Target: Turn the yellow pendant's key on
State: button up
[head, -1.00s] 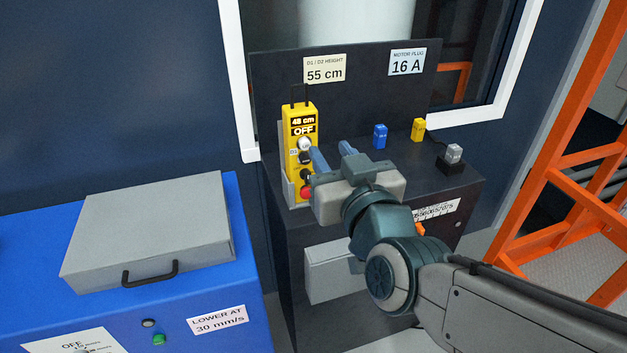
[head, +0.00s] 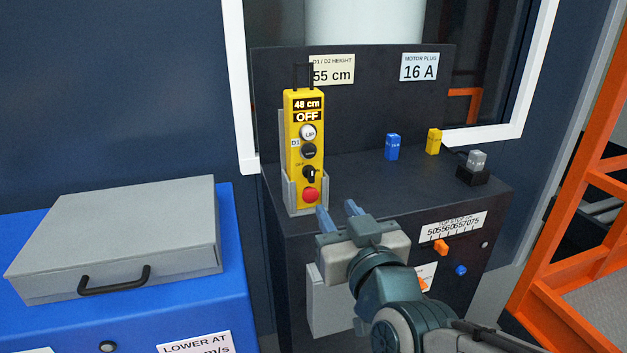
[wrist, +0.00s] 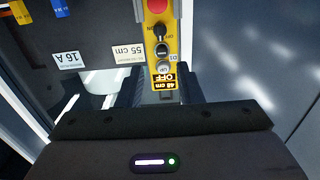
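The yellow pendant (head: 291,150) stands upright in a grey holder at the left end of the dark cabinet. Its display reads 48 cm and OFF. Below are a white UP button (head: 308,132), a dark button (head: 308,150), the black key switch (head: 310,172) and a red button (head: 309,195). The key's exact angle is hard to tell. My gripper (head: 340,212) is open and empty, its two blue fingers apart, below and right of the key, not touching it. In the wrist view the pendant (wrist: 171,50) appears upside down, with the key (wrist: 162,32) visible.
A grey case (head: 130,235) lies on the blue cabinet at left. An orange frame (head: 580,220) rises at right.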

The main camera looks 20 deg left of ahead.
jog(key=p, duration=0.8)
send_near(312, 172)
jog(key=shift+x, duration=4.6)
grip_shut()
